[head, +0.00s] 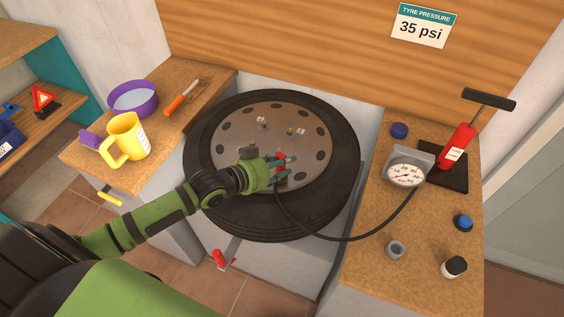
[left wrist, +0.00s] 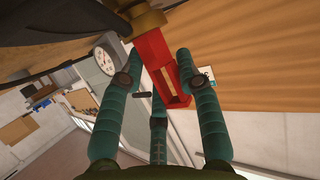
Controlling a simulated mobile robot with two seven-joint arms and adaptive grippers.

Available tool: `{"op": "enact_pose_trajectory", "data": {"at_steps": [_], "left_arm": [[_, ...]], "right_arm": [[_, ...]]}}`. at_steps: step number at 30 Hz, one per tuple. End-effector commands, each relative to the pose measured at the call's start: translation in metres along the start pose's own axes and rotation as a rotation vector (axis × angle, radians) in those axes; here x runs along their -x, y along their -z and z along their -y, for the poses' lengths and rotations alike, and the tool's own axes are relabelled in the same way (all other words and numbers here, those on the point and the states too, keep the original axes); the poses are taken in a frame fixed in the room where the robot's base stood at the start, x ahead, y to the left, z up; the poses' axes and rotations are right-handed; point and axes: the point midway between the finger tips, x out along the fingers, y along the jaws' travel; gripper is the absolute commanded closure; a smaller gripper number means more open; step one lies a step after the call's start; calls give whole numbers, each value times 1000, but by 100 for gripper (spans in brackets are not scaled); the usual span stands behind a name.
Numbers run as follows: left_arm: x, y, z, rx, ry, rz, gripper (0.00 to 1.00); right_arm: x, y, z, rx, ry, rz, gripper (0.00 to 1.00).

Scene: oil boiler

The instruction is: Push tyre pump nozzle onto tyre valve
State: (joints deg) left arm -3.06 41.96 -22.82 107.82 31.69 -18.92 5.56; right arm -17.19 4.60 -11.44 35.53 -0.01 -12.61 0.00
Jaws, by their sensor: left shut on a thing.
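The black tyre (head: 340,190) lies flat with its brown wheel disc (head: 270,140) facing up. My left gripper (head: 282,165) is over the near part of the disc, shut on the red pump nozzle (head: 279,170). In the left wrist view the red nozzle (left wrist: 160,60) sits between the green fingers of the gripper (left wrist: 155,90). A brass-coloured part (left wrist: 148,20) is at its upper end. The black hose (head: 335,239) runs from the nozzle to the gauge (head: 405,173). I cannot make out the tyre valve, or whether the nozzle touches it. My right gripper is not in view.
The red pump (head: 457,148) stands on the right bench with caps and small parts. A yellow jug (head: 125,139), purple bowl (head: 133,98) and orange-handled screwdriver (head: 181,102) are on the left bench. A sign (head: 423,25) reads 35 psi. A red-handled lever (head: 220,258) is below the tyre.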

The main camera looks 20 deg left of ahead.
Motion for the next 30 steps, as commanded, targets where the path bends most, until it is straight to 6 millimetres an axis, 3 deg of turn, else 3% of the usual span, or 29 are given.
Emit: {"op": "enact_pose_trajectory", "data": {"at_steps": [14,15,17,30], "left_arm": [[-5,-13,0,0,0,0,100],[-5,-13,0,0,0,1,58],[-5,-13,0,0,0,2,38],[0,-14,0,1,0,3,38]], "right_arm": [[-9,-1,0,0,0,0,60],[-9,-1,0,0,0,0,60],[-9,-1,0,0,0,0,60],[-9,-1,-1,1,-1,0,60]]}}
